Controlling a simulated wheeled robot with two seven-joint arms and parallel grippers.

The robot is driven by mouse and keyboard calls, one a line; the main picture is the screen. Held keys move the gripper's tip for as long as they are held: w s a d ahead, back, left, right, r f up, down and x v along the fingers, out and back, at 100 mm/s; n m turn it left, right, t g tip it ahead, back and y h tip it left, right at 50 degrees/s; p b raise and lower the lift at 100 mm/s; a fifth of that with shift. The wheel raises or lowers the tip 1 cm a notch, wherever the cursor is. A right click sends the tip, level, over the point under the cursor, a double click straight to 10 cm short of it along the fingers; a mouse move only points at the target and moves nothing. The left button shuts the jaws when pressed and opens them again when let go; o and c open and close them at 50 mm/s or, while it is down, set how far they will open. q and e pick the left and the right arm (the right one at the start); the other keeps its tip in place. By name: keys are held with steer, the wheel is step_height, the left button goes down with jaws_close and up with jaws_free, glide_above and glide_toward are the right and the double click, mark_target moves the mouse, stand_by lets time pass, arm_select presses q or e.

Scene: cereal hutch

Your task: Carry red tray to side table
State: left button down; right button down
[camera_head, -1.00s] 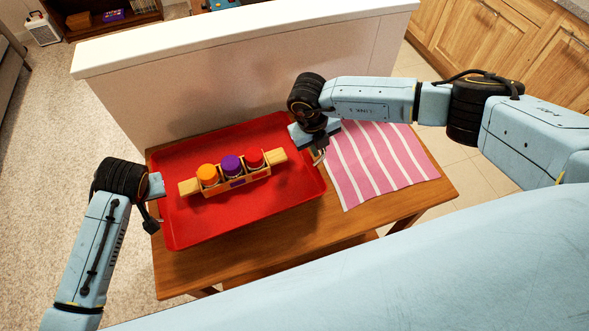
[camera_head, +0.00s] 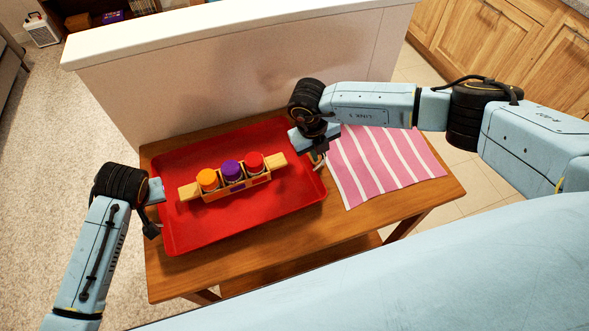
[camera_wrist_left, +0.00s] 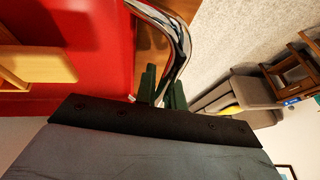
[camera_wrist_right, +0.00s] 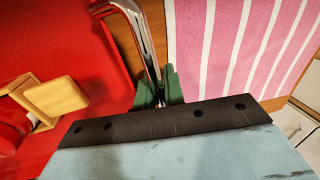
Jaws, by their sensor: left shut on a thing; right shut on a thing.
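The red tray (camera_head: 240,215) is level over the wooden table (camera_head: 415,200), on its left part; I cannot tell whether it touches the tabletop. A wooden rack (camera_head: 188,190) on the tray holds an orange-lidded jar (camera_head: 207,177), a purple-lidded jar (camera_head: 231,168) and a red-lidded jar (camera_head: 254,160), all upright. My left gripper (camera_head: 152,228) is shut on the tray's left metal handle, which shows in the left wrist view (camera_wrist_left: 178,32). My right gripper (camera_head: 318,160) is shut on the right metal handle, which shows in the right wrist view (camera_wrist_right: 143,35).
A pink-and-white striped cloth (camera_head: 385,165) covers the table's right part, close to the tray. A white half wall (camera_head: 230,85) stands right behind the table. Wooden cabinets (camera_head: 500,50) are at the upper right. Open carpet (camera_head: 60,140) lies to the left.

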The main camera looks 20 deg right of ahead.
arm_select(q)
steer(key=shift+f+b, duration=0.4)
steer(key=shift+f, duration=0.05)
arm_select(e)
steer(key=shift+f, duration=0.45)
arm_select(q)
steer(key=c, duration=1.5)
jaws_free()
arm_select(e)
steer(key=c, duration=1.5)
jaws_free()
steer(key=shift+a, duration=0.1)
arm_select(q)
steer(key=shift+d, duration=0.1)
steer(key=o, duration=0.3)
steer(key=shift+d, duration=0.1)
arm_select(e)
steer(key=shift+a, duration=0.15)
